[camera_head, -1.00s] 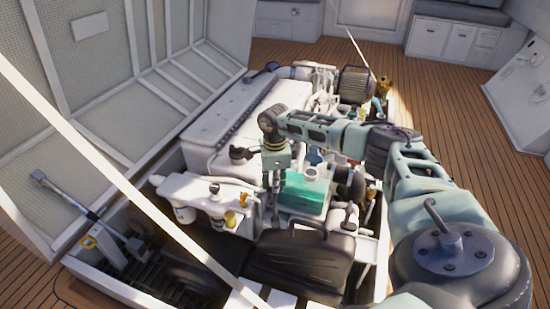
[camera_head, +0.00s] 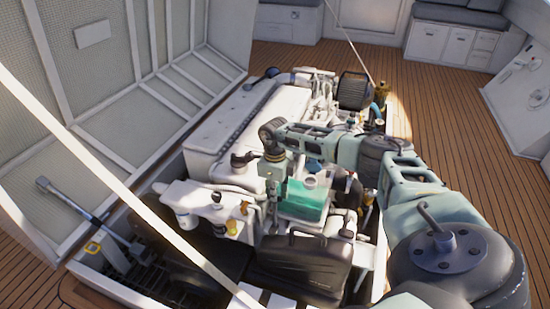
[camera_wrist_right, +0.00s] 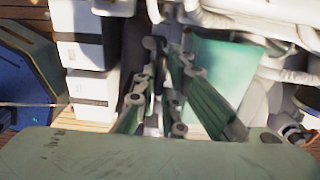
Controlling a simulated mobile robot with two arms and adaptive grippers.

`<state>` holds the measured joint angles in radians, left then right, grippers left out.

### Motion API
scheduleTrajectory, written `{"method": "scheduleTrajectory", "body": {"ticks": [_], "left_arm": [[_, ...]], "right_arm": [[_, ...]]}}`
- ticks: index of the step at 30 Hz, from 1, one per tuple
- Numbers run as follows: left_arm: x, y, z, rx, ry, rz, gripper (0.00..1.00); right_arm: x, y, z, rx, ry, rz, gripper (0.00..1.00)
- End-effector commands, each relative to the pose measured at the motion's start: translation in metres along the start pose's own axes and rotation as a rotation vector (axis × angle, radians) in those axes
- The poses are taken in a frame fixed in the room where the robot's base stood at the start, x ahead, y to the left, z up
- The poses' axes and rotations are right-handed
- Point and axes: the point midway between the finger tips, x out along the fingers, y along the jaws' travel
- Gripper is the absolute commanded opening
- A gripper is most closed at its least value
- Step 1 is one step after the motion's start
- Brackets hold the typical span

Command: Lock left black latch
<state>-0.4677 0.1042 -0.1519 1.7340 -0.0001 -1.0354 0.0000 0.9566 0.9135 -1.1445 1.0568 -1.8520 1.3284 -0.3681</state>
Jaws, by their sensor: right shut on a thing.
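My right gripper (camera_head: 274,203) points down into the engine bay, just left of the translucent green tank (camera_head: 305,201). In the right wrist view its two linked fingers (camera_wrist_right: 158,75) come close together at the tips. They are shut on a small dark latch-like part (camera_wrist_right: 153,43), mostly hidden by the fingers. I cannot tell how far this part is turned, or make out the left black latch clearly in the head view. The green tank also shows right of the fingers in the wrist view (camera_wrist_right: 215,65). My left gripper is not in view.
The white engine (camera_head: 240,125) fills the bay behind. A raised hatch panel (camera_head: 100,70) is at left, with a pale strut (camera_head: 130,190) crossing the foreground. Wooden deck (camera_head: 450,120) is clear at right.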

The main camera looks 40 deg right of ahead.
Motion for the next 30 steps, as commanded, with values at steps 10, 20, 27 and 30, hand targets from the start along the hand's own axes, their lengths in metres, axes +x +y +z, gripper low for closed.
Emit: {"method": "scheduleTrajectory", "body": {"ticks": [10, 20, 27, 30], "left_arm": [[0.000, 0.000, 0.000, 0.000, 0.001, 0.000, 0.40], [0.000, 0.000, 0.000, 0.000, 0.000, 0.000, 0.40], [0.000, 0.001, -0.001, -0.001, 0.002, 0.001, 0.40], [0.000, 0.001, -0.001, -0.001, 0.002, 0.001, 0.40]], "right_arm": [[0.000, -0.001, 0.000, 0.008, -0.002, 0.000, 0.00], [0.000, 0.000, 0.000, 0.005, -0.001, 0.000, 0.28], [-0.003, 0.000, 0.000, 0.004, -0.002, 0.000, 0.28], [-0.014, -0.001, 0.001, 0.003, -0.005, -0.001, 0.28]]}}
